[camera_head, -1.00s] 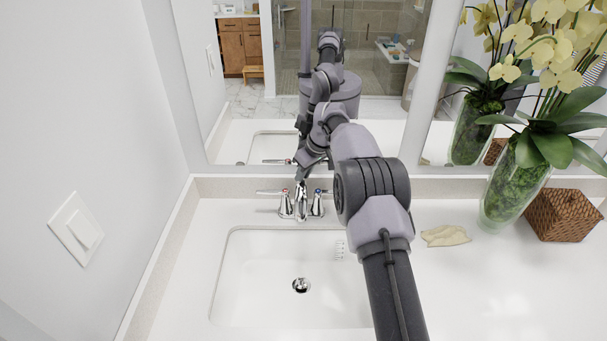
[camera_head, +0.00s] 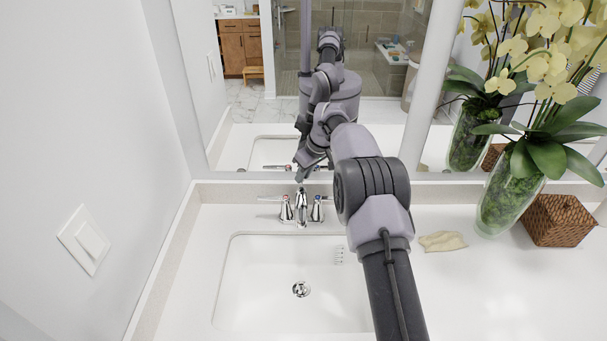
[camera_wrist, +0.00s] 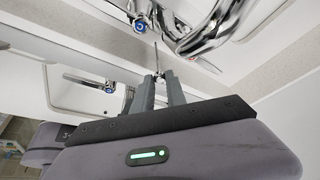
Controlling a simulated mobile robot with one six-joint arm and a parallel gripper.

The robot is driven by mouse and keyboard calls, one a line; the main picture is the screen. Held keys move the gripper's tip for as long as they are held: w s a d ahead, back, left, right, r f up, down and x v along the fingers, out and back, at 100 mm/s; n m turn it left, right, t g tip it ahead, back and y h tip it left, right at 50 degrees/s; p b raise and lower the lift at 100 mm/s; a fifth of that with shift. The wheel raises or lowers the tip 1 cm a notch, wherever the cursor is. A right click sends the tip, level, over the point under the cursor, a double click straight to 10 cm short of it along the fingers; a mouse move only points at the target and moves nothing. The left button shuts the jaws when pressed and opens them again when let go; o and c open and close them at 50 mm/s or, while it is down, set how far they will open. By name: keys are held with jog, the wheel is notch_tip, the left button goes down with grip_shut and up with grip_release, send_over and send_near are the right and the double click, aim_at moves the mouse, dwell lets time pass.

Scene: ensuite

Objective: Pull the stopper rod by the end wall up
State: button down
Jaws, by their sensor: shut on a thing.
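The chrome faucet (camera_head: 302,205) stands at the back of the sink between two lever handles, and its curved body shows in the wrist view (camera_wrist: 205,35). My gripper (camera_head: 302,177) is just above and behind the faucet. In the wrist view my gripper's fingers (camera_wrist: 160,76) are shut on the thin stopper rod (camera_wrist: 155,55), which runs out from between the fingertips beside the faucet. In the head view the rod is too small or hidden to make out. The round drain stopper (camera_head: 301,289) lies in the sink floor.
The white sink (camera_head: 250,295) is empty. The wall mirror (camera_head: 260,150) rises close behind the faucet. On the right counter are a beige cloth (camera_head: 442,241), a glass vase (camera_head: 507,200) with orchids, and a woven basket (camera_head: 558,220). A side wall (camera_head: 90,130) stands at left.

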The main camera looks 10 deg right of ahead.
jog(key=shift+r, duration=0.2)
jog(key=c, duration=1.4)
grip_release()
jog(key=shift+o, duration=0.2)
jog(key=p+v, duration=0.3)
jog(key=v, duration=1.4)
jog(key=shift+d, duration=0.15)
jog(key=shift+s, duration=0.15)
